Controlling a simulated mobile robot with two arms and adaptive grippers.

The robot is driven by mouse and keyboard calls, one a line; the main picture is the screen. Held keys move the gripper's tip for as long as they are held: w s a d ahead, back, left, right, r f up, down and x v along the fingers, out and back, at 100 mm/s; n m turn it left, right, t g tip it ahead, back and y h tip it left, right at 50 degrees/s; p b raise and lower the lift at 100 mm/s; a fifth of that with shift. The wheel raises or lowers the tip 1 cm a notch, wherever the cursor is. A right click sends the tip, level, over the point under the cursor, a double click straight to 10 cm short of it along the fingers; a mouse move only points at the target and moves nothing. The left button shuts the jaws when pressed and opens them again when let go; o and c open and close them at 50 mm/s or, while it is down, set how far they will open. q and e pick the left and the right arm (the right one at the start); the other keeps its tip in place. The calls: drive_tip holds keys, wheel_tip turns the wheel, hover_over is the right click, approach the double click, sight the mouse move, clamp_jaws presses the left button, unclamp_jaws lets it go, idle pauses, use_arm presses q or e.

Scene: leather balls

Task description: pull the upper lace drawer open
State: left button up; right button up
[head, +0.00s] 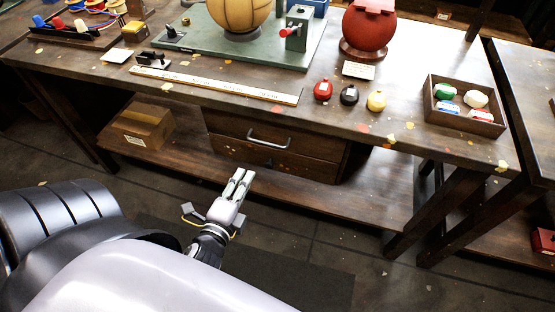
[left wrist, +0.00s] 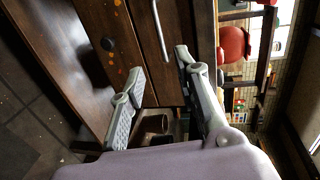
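The upper lace drawer (head: 235,125) is a dark wooden front under the workbench, and it looks shut. Its pale metal bar handle (head: 268,138) shows in the head view and in the left wrist view (left wrist: 160,32). A lower drawer (head: 240,152) with a dark round knob (left wrist: 107,44) lies beneath it. My left gripper (head: 239,180) is in front of the drawers, below and a little left of the handle in the head view. In the left wrist view its fingers (left wrist: 160,62) are apart and empty, with the handle beyond them. My right gripper is not in view.
The workbench top (head: 225,112) overhangs the drawers. It carries a wooden ruler (head: 215,83), small red, black and yellow jars, a tray (head: 463,118) and leather balls. A cardboard box (head: 143,125) stands on the lower shelf at left. The floor in front is clear.

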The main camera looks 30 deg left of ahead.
use_arm(q)
approach(265, 142)
drive_tip(key=b+x, duration=0.1)
drive_tip(key=x, duration=0.2)
drive_tip(key=b+x, duration=0.1)
drive_tip(key=x, duration=0.3)
drive_tip(key=b+x, duration=0.1)
drive_tip(key=x, duration=0.2)
drive_tip(key=shift+w+f, duration=0.1)
drive_tip(key=shift+f, duration=0.2)
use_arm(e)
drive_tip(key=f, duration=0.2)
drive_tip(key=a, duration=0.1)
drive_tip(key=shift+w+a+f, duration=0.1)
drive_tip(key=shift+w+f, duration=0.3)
use_arm(q)
drive_tip(key=shift+c, duration=0.5)
clamp_jaws()
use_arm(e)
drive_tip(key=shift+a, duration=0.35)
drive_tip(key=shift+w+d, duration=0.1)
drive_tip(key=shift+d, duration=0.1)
